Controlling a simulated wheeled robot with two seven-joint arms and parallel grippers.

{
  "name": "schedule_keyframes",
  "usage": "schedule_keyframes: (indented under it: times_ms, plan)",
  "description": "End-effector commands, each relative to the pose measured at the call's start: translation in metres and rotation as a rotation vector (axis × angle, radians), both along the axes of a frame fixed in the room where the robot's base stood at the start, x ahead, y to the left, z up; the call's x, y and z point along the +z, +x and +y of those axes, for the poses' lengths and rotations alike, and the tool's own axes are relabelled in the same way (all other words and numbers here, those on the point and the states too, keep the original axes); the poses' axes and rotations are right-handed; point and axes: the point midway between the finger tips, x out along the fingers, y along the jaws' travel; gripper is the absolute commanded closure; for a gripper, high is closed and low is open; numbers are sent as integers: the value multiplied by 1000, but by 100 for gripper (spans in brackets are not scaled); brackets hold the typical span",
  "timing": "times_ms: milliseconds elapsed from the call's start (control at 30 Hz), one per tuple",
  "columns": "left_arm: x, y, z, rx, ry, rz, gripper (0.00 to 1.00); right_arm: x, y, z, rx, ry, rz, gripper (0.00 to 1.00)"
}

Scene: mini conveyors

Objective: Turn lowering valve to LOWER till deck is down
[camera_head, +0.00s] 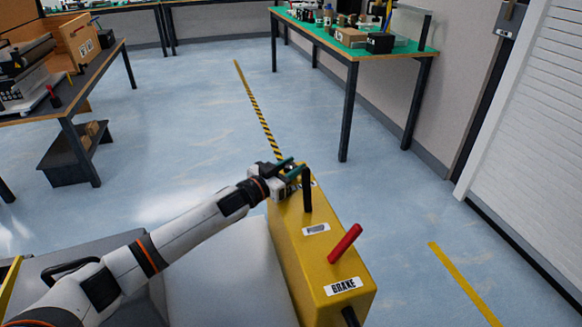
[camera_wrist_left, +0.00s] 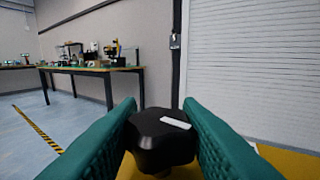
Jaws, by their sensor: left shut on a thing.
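A yellow control box (camera_head: 325,255) stands at the centre right of the head view, beside a pale grey deck surface (camera_head: 230,270). On its top are a black lever (camera_head: 307,190), a red lever (camera_head: 345,243) and a label reading BRAKE (camera_head: 344,286). My left gripper (camera_head: 290,168) is at the box's far end. In the left wrist view its green fingers are shut on a black knob (camera_wrist_left: 162,138) with a white mark on top. I take this knob as the lowering valve; its label is hidden by the gripper. My right gripper is not in view.
A green-topped bench (camera_head: 330,42) with several items stands at the back right. A dark table (camera_head: 85,78) with equipment is at the left. A white shutter (camera_head: 530,130) closes the right side. The blue floor (camera_head: 200,120) between them is mostly clear.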

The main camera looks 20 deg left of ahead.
Motion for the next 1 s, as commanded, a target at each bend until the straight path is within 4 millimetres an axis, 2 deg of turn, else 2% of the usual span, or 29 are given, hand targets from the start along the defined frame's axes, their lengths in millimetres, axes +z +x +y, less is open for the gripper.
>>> schedule_keyframes:
  times_ms: [67, 100, 200, 567, 1000]
  plan:
    - [2, 0, 0, -1, -1, -3, 90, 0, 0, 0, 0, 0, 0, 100]
    - [2, 0, 0, -1, -1, -3, 61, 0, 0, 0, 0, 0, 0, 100]
    - [1, 0, 0, -1, -1, -3, 46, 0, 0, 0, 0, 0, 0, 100]
    - [0, -5, 3, -1, 0, 1, 46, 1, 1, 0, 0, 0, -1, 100]
    - [0, -60, 31, -2, 0, 0, 46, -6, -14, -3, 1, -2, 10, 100]
